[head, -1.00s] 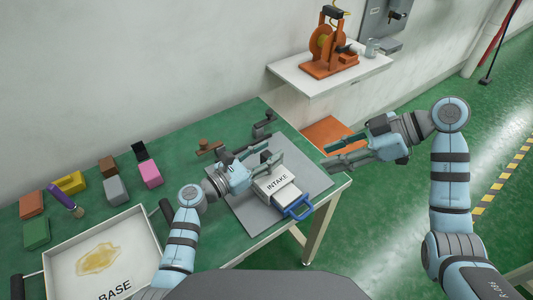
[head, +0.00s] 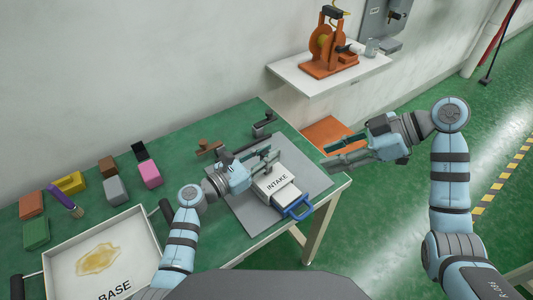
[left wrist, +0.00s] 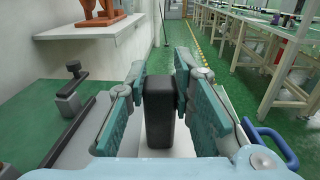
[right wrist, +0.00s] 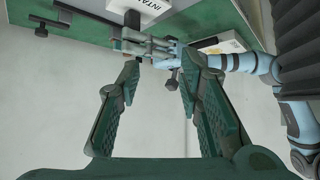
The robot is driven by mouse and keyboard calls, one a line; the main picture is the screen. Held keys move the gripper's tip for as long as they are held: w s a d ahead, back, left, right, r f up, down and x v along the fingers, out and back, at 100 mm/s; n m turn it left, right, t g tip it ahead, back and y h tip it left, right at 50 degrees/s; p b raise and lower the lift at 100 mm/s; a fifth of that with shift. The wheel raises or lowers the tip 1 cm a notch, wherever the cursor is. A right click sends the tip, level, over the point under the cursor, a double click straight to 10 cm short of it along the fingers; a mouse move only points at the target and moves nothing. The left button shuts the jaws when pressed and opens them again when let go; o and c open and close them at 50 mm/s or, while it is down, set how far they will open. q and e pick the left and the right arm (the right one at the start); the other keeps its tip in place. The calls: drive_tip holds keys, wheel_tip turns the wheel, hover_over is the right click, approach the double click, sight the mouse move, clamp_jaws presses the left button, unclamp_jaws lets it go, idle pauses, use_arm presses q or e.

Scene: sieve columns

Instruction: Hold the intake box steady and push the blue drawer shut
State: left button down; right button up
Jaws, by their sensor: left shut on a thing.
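The white intake box (head: 268,184) sits on a grey mat on the green table, its label facing up. Its drawer (head: 287,199) sticks out at the front, with a blue loop handle (head: 298,208). The blue handle also shows in the left wrist view (left wrist: 272,142). My left gripper (head: 265,160) is at the box's back edge. In the left wrist view its fingers are shut on an upright black grip (left wrist: 160,110) on the box. My right gripper (head: 332,158) is open and empty in the air, beyond the table's right edge, apart from the box and drawer.
A white tray marked BASE (head: 140,243) with a yellowish patch lies at the table's left front. Several coloured blocks and a purple-handled brush (head: 66,203) lie behind it. Clamp-like pieces (head: 262,126) stand behind the box. A wall shelf (head: 312,82) holds an orange machine (head: 328,50).

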drive_tip(key=shift+c, duration=0.5)
drive_tip(key=shift+f, duration=0.1)
drive_tip(key=c, duration=0.6)
drive_tip(key=shift+m+g, duration=0.5)
drive_tip(key=shift+m, duration=0.1)
drive_tip(key=d+f, duration=0.1)
drive_tip(key=s+d+f, duration=0.1)
drive_tip(key=f, duration=0.1)
drive_tip(key=s+d+f, duration=0.1)
drive_tip(key=f, duration=0.1)
drive_tip(key=shift+s+d+f, duration=0.25)
clamp_jaws()
drive_tip(key=s+d+f+n+g+y, duration=0.2)
drive_tip(key=s+d+f+n, duration=0.35)
drive_tip(key=n, duration=0.25)
drive_tip(key=w+a+f+n, duration=0.1)
drive_tip(key=a+f+n, duration=0.1)
drive_tip(key=a+n, duration=0.2)
drive_tip(key=w+a+f+n+y, duration=0.1)
drive_tip(key=a+f+n, duration=0.2)
drive_tip(key=a, duration=0.4)
drive_tip(key=shift+f+n+t, duration=0.15)
drive_tip(key=shift+n+t, duration=0.25)
drive_tip(key=shift+n, duration=0.3)
